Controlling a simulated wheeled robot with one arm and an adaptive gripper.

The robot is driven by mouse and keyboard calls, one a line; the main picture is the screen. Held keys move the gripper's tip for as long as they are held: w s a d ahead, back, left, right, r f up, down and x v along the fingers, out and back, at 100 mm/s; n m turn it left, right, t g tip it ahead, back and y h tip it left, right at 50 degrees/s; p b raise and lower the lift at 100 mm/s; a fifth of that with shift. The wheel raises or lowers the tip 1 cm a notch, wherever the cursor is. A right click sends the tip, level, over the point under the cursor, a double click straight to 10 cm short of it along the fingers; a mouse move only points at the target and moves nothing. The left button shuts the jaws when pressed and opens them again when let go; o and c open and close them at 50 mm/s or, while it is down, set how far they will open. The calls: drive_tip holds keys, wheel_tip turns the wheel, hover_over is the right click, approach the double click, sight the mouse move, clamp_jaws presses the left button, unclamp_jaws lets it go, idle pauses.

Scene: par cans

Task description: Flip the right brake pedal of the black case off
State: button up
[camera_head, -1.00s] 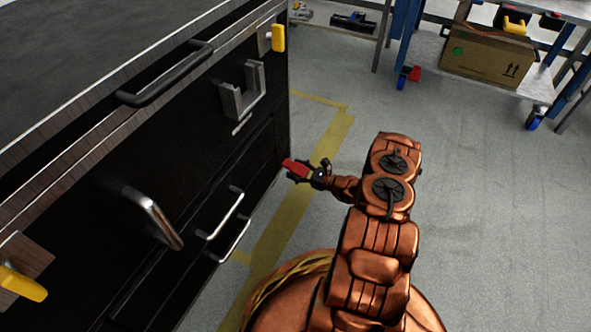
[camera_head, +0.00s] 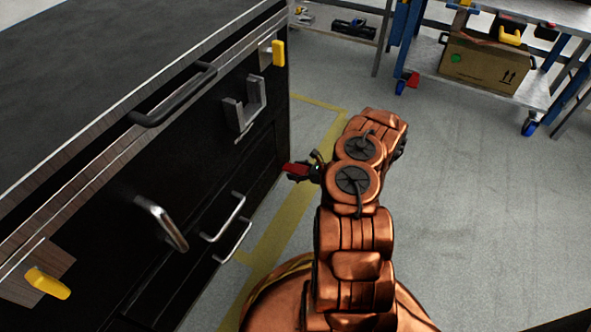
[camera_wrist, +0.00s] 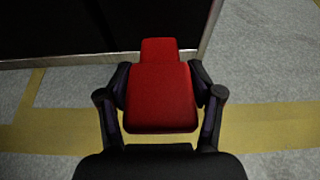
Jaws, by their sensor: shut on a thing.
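The black case (camera_head: 100,50) fills the left of the head view. A red brake pedal (camera_head: 296,169) shows low beside the case's right-hand end. In the wrist view the red pedal (camera_wrist: 160,95) fills the middle, its narrow end reaching toward the case's lower edge (camera_wrist: 60,30). My gripper (camera_head: 304,171) is at the pedal. In the wrist view my gripper (camera_wrist: 160,82) has one dark finger on each side of the red pedal and is shut on it. Where the pedal joins the case, and any wheel under it, is hidden.
Metal handles (camera_head: 165,222) and yellow latches (camera_head: 278,53) stick out from the case front. A blue-legged cart (camera_head: 520,84) with a cardboard box (camera_head: 484,66) stands at the back right. Grey floor (camera_head: 470,210) to the right of my arm is clear.

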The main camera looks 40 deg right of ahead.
drive_tip(key=shift+r+g+p, duration=0.35)
drive_tip(key=shift+g, duration=0.15)
drive_tip(key=shift+h, duration=0.3)
drive_tip(key=o, duration=1.6)
drive_tip(key=v, duration=1.2)
drive_tip(key=shift+r, duration=0.15)
drive_tip(key=shift+w+a, duration=0.1)
